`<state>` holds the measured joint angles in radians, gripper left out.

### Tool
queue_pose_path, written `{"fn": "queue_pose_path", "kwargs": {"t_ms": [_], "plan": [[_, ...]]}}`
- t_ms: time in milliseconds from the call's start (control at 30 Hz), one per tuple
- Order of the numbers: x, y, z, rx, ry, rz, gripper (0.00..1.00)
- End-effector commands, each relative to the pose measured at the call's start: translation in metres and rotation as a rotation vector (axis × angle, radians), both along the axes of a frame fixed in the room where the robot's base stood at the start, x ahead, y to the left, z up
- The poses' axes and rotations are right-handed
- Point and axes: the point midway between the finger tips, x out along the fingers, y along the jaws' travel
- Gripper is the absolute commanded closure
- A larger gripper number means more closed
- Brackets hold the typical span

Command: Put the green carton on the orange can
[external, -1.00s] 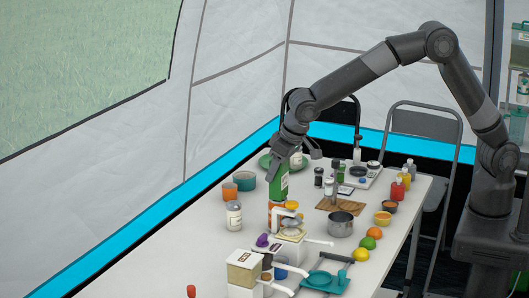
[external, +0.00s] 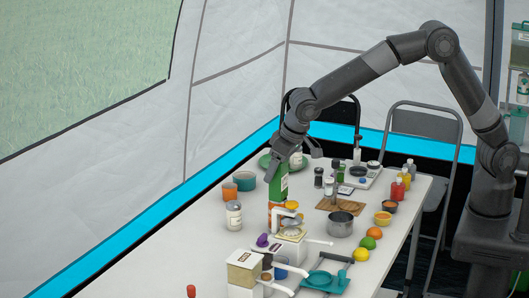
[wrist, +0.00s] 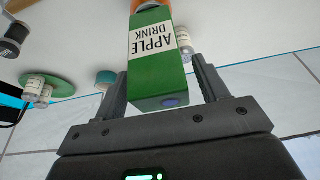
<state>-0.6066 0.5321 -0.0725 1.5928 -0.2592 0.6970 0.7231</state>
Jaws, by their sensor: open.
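The green carton (external: 279,184), labelled "APPLE DRINK", stands upright directly above the orange can (external: 271,215) and appears to rest on it. In the wrist view the carton (wrist: 155,60) lies between the fingers of my gripper (wrist: 161,82), with a gap visible on each side. The orange can (wrist: 150,5) shows only as a sliver past the carton's far end. In the external view my gripper (external: 280,165) is at the carton's top and is open.
A white jar (external: 234,215) and orange and teal cups (external: 246,181) stand left of the can. A white appliance (external: 290,232) is close in front. A metal pot (external: 340,223) and a wooden board (external: 352,205) are to the right.

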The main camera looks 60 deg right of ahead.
Motion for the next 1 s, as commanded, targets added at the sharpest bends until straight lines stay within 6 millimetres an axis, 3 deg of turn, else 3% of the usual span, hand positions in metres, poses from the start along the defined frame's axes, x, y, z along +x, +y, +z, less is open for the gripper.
{"fn": "queue_pose_path", "kwargs": {"t_ms": [500, 867, 1000], "plan": [[-0.038, 0.001, 0.092, 0.001, -0.003, 0.002, 0.33], [-0.045, 0.0, 0.107, 0.001, 0.0, 0.0, 0.33], [-0.047, -0.013, 0.115, 0.004, -0.002, -0.004, 0.33]]}}
